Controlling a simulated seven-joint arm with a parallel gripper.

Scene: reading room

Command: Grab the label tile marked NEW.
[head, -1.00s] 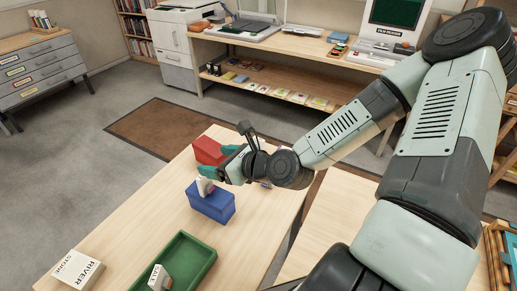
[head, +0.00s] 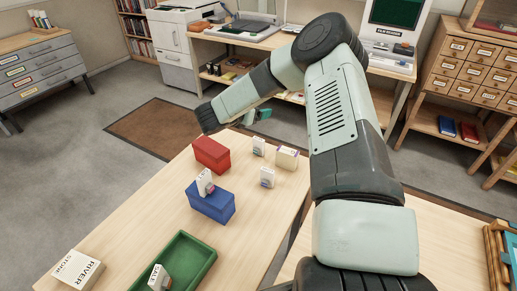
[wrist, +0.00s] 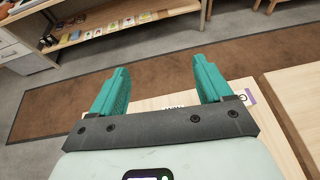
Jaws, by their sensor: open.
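My gripper (head: 262,114) is open and empty, raised near the table's far end, mostly hidden by my arm. In the wrist view both teal fingers (wrist: 160,65) stand wide apart. Dark letters that look like an upside-down NEW (wrist: 172,107) show just past the gripper's crossbar; the rest of that piece is hidden. In the head view, two small white label tiles stand right of the red box, one farther back (head: 258,146) and one nearer (head: 267,177). Their lettering is too small to read.
The red box (head: 211,155) stands behind the blue box. A pale block with a purple mark (head: 287,159) stands near the table's right edge. A green tray (head: 200,262) holds a SALE tile (head: 158,277). A RIVER STONE block (head: 78,270) lies front left.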

